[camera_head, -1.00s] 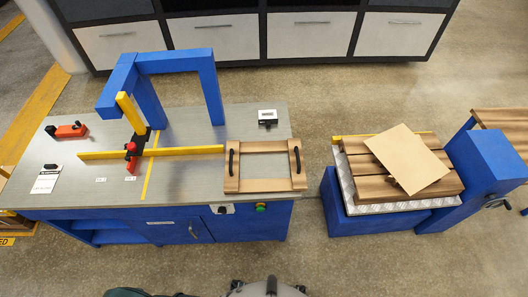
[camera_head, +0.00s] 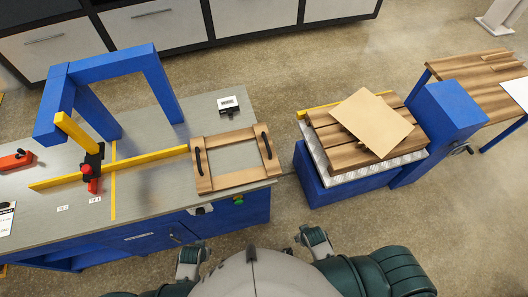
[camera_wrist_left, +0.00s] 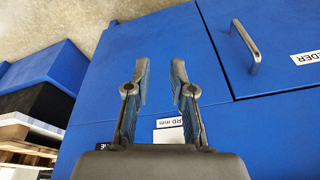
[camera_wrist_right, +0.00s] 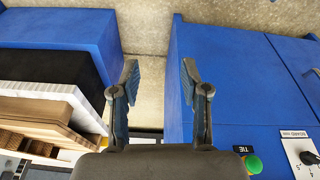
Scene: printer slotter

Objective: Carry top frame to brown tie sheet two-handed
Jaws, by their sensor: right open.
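The top frame (camera_head: 235,178) is a wooden frame with a black handle on each of its left and right sides. It lies flat on the right end of the grey table, and no gripper touches it. The brown tie sheet (camera_head: 368,120) is a plain tan sheet lying askew on wooden boards on the blue lift. My left gripper (camera_head: 190,256) is below the table's front edge, open and empty; the left wrist view shows its fingers apart (camera_wrist_left: 160,75). My right gripper (camera_head: 314,237) is open and empty in front of the gap between table and lift; it also shows in the right wrist view (camera_wrist_right: 160,75).
The wooden boards (camera_head: 335,141) rest on a metal plate (camera_head: 318,158). A gap of floor separates the table (camera_head: 140,205) from the lift (camera_head: 315,190). A yellow bar (camera_head: 130,165) and a blue arch (camera_head: 110,75) stand left of the frame.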

